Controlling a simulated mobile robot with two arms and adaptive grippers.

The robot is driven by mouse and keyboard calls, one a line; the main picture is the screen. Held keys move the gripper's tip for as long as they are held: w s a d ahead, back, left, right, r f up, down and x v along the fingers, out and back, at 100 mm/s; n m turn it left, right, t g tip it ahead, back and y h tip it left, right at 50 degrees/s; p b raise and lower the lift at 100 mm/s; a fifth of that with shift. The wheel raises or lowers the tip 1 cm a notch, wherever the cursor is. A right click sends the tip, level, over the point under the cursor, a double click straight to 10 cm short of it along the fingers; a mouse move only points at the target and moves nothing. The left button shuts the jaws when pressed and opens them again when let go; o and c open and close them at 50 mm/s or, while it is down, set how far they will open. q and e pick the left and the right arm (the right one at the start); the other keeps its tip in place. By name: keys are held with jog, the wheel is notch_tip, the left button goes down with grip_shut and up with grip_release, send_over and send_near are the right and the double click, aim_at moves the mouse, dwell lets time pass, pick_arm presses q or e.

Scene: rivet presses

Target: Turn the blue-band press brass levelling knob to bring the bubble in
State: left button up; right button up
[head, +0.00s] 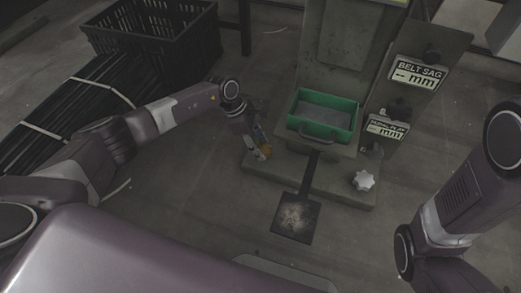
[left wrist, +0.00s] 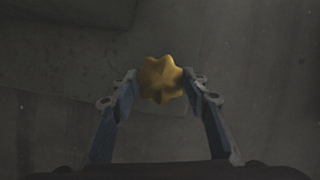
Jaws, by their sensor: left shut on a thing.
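The brass levelling knob (left wrist: 162,79) is a star-shaped, gold-coloured knob in the left wrist view. My left gripper (left wrist: 163,84) is shut on it, one fingertip on each side. In the head view the knob (head: 265,151) is small and partly hidden by my left gripper (head: 259,149), at the left front corner of the press base (head: 330,185). The press stands right of the gripper. I cannot make out a bubble level or a blue band in either view. My right arm shows at the right edge of the head view, but its gripper is out of view.
A green tray (head: 325,131) sits on the press above a flat pedal (head: 297,218). A pale star knob (head: 363,181) is at the base's right. Two label plates (head: 418,74) (head: 387,127) are on the right. A black crate (head: 150,35) and dark rods (head: 70,104) lie left.

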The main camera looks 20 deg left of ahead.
pick_arm(q)
jog(key=shift+m+b, duration=0.5)
jog(key=shift+m, duration=0.1)
jog(key=shift+g, duration=0.3)
jog(key=o, duration=1.2)
jog(key=shift+c, duration=0.2)
jog(key=v, duration=1.2)
